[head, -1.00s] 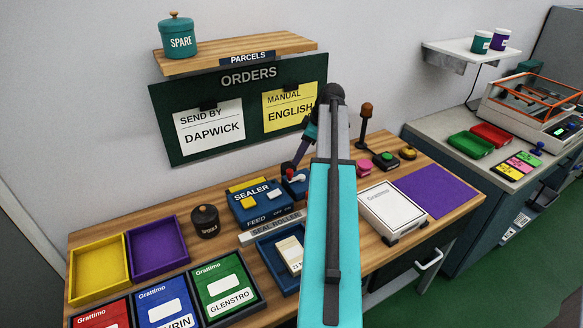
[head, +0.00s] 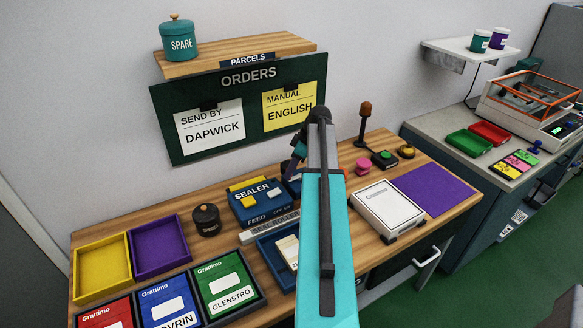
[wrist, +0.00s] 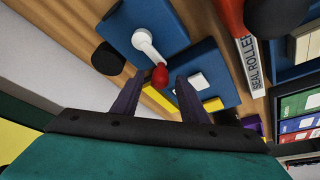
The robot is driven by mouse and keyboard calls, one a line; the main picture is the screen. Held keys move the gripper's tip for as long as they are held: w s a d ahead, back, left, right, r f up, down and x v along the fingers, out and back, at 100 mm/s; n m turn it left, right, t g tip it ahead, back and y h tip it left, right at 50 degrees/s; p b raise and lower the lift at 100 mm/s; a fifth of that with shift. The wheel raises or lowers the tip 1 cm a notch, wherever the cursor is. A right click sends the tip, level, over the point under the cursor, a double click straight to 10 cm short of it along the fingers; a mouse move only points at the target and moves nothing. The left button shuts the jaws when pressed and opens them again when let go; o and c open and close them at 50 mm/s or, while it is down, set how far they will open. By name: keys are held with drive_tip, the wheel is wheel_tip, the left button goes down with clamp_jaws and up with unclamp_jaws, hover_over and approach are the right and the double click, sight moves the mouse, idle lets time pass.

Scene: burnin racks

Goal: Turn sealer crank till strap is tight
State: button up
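The blue sealer (head: 250,207) stands on the wooden bench with yellow parts on top; it also shows in the wrist view (wrist: 207,70). Beside it is a blue crank box (wrist: 120,22) with a white crank arm (wrist: 147,43) ending in a red knob (wrist: 160,77). My gripper (wrist: 155,90) is open, its two purple fingers apart. In the head view my arm hides the crank and most of the gripper. I cannot make out the strap.
A seal roller (head: 272,228) lies in front of the sealer, and a blue tray (head: 268,256) holds cream packets. A dark lidded pot (head: 206,220) stands left. The order board (head: 235,135) stands behind.

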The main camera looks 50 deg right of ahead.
clamp_jaws()
